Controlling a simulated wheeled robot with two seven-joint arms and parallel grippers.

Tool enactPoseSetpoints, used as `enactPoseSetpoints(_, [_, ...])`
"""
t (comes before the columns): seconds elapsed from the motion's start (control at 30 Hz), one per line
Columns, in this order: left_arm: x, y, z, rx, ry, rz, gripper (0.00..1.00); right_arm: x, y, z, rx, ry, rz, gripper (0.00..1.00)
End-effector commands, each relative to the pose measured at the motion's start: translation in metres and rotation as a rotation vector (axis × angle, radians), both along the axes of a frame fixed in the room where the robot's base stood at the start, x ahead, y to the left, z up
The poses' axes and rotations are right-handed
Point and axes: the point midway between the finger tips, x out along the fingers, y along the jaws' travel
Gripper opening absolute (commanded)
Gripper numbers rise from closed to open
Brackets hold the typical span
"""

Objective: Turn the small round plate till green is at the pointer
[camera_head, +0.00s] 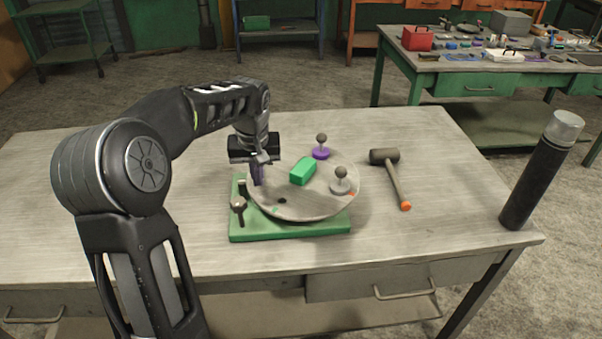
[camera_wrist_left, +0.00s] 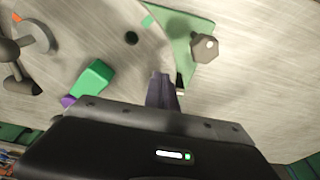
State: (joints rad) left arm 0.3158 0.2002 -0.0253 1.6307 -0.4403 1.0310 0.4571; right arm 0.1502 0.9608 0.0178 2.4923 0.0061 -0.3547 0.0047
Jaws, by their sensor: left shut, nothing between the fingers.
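The round grey plate (camera_head: 310,208) lies on a green base (camera_head: 290,232) on the table. It carries a green block (camera_head: 303,171), a purple disc with a knob (camera_head: 320,153) and a grey knob (camera_head: 340,182). A small green mark (camera_head: 275,210) is at the plate's near-left rim and also shows in the left wrist view (camera_wrist_left: 147,20). A small dark piece (camera_wrist_left: 180,84), possibly the pointer, is beside the fingertips. My left gripper (camera_head: 258,178) is shut and empty, pointing down at the plate's left rim; contact is unclear. My right gripper is not in view.
A grey-headed knob (camera_head: 239,204) stands on the base's left part, close to my left gripper. A mallet (camera_head: 392,175) lies right of the plate. A dark cylinder (camera_head: 540,172) stands at the table's right corner. The table's left part is clear.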

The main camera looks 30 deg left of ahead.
Motion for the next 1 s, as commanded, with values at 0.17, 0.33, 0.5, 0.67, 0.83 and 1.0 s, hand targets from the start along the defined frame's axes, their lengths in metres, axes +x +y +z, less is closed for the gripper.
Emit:
enactPoseSetpoints(0.17, [0.004,0.007,0.001,0.002,-0.001,0.001,0.00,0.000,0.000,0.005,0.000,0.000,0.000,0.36])
enactPoseSetpoints(0.33, [0.005,0.008,0.000,0.001,-0.002,0.000,0.00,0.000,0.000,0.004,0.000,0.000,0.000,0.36])
enactPoseSetpoints(0.5, [0.005,0.008,0.000,0.001,-0.002,0.000,0.00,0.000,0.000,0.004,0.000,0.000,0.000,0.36])
enactPoseSetpoints(0.67, [0.006,0.010,0.001,0.001,-0.002,0.000,0.00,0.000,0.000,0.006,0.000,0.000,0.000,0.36])
enactPoseSetpoints(0.83, [0.011,0.015,0.002,0.000,-0.001,0.002,0.00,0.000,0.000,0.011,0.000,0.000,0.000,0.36])
enactPoseSetpoints(1.0, [0.015,0.021,0.001,0.001,-0.002,0.001,0.00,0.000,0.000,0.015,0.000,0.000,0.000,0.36])
